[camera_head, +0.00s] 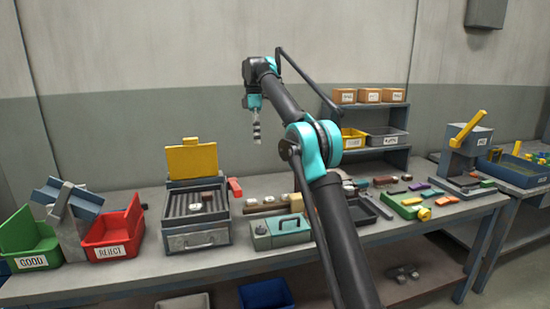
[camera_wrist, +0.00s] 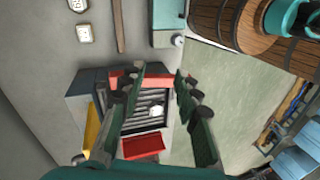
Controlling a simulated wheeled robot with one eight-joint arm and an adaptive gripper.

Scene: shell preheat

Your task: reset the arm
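My gripper (camera_head: 256,137) hangs from the raised arm in the head view, high above the bench and in front of the wall. In the wrist view my gripper (camera_wrist: 158,88) shows two green fingers spread apart with nothing held between them. The heater (camera_head: 195,239) stands on the bench with its yellow lid (camera_head: 192,161) up. Small brown and pale pieces (camera_head: 207,196) lie on its dark ribbed plate. In the wrist view a ribbed plate (camera_wrist: 150,93) with a pale round piece (camera_wrist: 157,110) shows between and beyond the fingers.
On the bench, a green GOOD bin (camera_head: 32,243) and a red REJECT bin (camera_head: 113,231) stand at left. A green box (camera_head: 280,233), loose parts and a lever press (camera_head: 465,155) stand to the right. A shelf (camera_head: 385,152) holds bins and boxes. The air around my gripper looks clear.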

